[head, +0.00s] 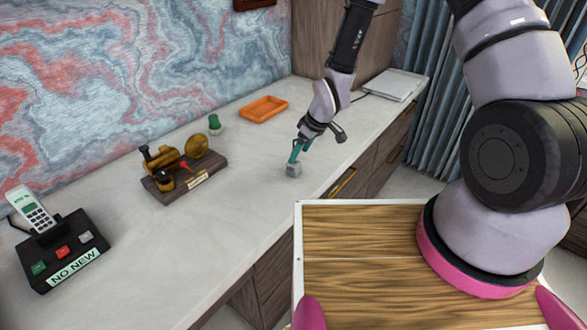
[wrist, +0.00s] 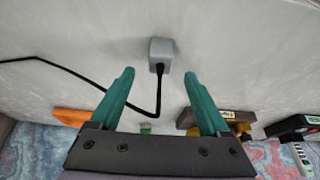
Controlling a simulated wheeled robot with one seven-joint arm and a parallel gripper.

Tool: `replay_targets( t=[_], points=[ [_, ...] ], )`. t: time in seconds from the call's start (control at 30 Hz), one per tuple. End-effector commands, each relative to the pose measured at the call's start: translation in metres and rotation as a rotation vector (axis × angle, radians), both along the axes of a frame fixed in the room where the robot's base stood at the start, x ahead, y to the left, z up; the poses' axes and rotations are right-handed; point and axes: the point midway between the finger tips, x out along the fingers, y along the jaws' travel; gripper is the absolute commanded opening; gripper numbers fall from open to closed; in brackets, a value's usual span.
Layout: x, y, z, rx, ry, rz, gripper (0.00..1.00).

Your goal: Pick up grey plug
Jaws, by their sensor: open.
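The grey plug (head: 293,170) is a small grey block on the light desk top, near the desk's front edge in the head view. In the wrist view the plug (wrist: 162,50) lies beyond my fingertips, with a black cord running from it. My gripper (head: 298,152) has teal fingers and points down at the plug. In the wrist view my gripper (wrist: 158,72) is open, its two fingers apart with nothing between the tips. The plug lines up roughly with the gap between them. I cannot tell the exact height of the tips over the plug.
On the desk (head: 235,215) are an orange tray (head: 263,109), a small green-topped item (head: 215,124), a wooden stand with a brass device (head: 185,170), and a phone on a black box (head: 62,250). A white flat item (head: 392,85) lies at the far end. Desk around the plug is clear.

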Motion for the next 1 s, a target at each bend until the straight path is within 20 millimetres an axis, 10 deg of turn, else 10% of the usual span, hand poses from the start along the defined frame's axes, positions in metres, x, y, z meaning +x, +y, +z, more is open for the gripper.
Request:
replay_targets(
  t=[0.83, 1.0],
  points=[
    [0.015, 0.021, -0.062, -0.001, 0.000, -0.001, 0.80],
    [0.015, 0.021, -0.062, -0.001, 0.000, -0.001, 0.19]
  ],
)
